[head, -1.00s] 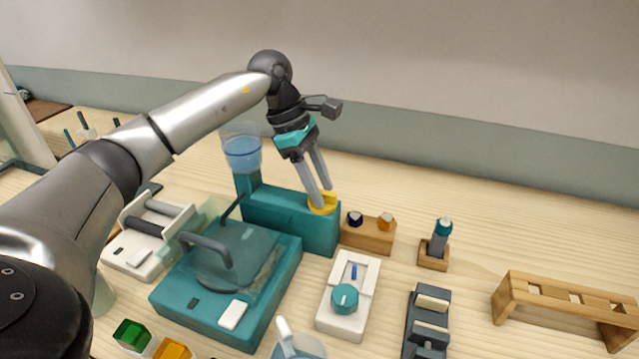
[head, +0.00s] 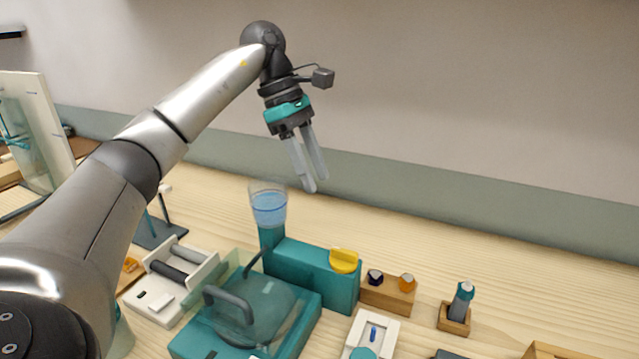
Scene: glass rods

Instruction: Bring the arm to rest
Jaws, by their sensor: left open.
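My left gripper (head: 316,184) hangs in the air above the bench, fingers pointing down, open with nothing between the fingers. My left arm comes in from the left and reaches up over the bench. My right gripper is out of view.
Below stand a beaker of blue liquid (head: 268,207), a teal device with a clear lid (head: 252,303), a wooden block with two caps (head: 387,294), and a small holder (head: 454,318) with a teal-topped item. The bench's back right is clear.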

